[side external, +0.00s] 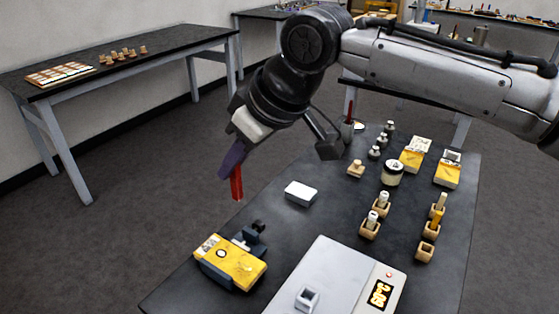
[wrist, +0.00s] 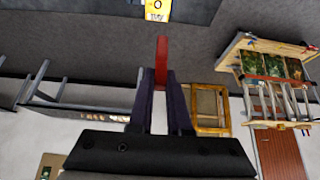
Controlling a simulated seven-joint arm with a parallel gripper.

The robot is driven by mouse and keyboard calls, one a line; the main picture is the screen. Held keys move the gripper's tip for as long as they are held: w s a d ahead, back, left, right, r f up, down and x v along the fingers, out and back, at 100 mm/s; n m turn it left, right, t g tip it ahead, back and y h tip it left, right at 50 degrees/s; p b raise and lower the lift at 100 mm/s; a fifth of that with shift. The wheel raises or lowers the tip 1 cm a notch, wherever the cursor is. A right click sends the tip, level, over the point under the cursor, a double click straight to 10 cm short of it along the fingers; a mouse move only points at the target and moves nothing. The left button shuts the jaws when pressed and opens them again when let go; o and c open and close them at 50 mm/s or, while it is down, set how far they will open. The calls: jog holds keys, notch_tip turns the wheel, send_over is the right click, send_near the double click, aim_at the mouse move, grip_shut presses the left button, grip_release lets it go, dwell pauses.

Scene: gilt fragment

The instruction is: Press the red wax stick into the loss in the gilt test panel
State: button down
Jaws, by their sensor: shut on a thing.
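My gripper (side external: 231,163) is shut on the red wax stick (side external: 236,184), which points down in the side view, above the table's left edge. In the wrist view the stick (wrist: 162,55) stands out beyond the purple fingers of my gripper (wrist: 160,88). The gilt test panel (side external: 238,264) is yellow-gold and sits in a dark clamp at the front left of the table. A small pale round spot with a dark rim, seemingly the loss, shows on its left part. The stick is well above the panel, not touching it. The panel (wrist: 157,4) is partly cut off at the top of the wrist view.
A white box-shaped device (side external: 335,270) with a lit display lies right of the panel. A white block (side external: 300,193) lies behind it. Wooden holders (side external: 370,229), a jar (side external: 391,173) and two more yellow panels (side external: 447,178) stand to the right. Bare table surrounds the white block.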

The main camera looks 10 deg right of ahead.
jog(key=d+f+x, duration=0.1)
jog(key=d+x, duration=0.1)
jog(key=x, duration=1.5)
jog(key=shift+w+f, duration=0.1)
jog(key=shift+f, duration=2.75)
jog(key=shift+f, duration=0.5)
dwell(1.1)
jog(key=shift+a+r, duration=0.1)
jog(key=shift+r, duration=2.6)
jog(key=shift+r, duration=0.1)
